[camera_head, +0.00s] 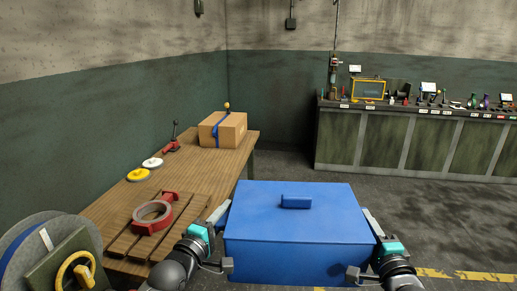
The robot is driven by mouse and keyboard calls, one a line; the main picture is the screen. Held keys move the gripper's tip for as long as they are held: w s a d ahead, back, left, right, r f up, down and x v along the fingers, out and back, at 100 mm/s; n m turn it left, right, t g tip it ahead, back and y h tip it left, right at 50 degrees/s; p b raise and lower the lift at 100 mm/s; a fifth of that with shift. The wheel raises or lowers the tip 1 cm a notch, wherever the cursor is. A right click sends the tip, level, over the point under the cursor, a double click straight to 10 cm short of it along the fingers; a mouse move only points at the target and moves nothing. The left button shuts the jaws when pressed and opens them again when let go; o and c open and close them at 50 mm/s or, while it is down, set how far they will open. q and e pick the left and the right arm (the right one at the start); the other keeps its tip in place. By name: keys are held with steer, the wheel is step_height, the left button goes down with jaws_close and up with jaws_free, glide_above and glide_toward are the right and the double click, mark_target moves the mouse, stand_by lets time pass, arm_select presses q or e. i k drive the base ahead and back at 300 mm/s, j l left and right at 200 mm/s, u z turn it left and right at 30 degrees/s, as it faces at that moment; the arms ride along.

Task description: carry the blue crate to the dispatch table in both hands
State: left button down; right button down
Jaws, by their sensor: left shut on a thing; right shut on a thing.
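The blue crate (292,230) is a closed box with a lid and a small raised block on top. It is in front of me in the lower middle of the head view, and what is under it is hidden. My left gripper (222,240) is at the crate's left side, shut on it. My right gripper (365,245) is at its right side, shut on it. The crate looks level. A wooden table (190,185) stands to the left behind the crate; I cannot tell whether it is the dispatch table.
A reel with a yellow handwheel (75,270) stands lower left. A long green counter (430,145) lines the back right; floor before it is clear.

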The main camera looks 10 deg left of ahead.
mark_target(190, 169)
steer(key=i, duration=3.4)
steer(key=i+u, duration=0.15)
steer(key=i, duration=0.4)
steer(key=u, duration=1.65)
